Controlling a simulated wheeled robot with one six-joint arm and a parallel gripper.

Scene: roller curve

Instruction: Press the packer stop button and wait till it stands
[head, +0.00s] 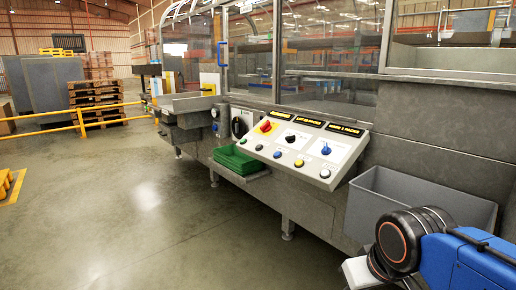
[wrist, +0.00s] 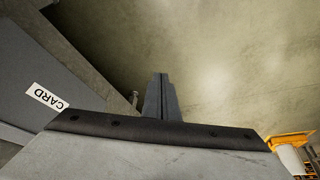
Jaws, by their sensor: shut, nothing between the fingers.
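The packer's sloped control panel (head: 312,160) is on the machine front in the head view. It has a red knob on a yellow plate (head: 266,127), a black knob (head: 290,138) and a blue knob (head: 326,149). A row of small buttons along its lower edge includes a yellow button (head: 298,163) and a blue button (head: 277,154). Black-and-yellow labels sit above; one appears to read line 1 packer (head: 345,130). I cannot tell which button is the stop. My gripper (wrist: 160,78) is shut and empty in the wrist view, over bare floor; the panel is not in that view.
A grey bin (head: 400,200) stands right of the panel, near my arm; a grey surface labelled CARD (wrist: 45,96) shows in the wrist view. A green tray (head: 237,160) sits left below the panel. A yellow rail (head: 60,123) runs at left. The floor ahead is clear.

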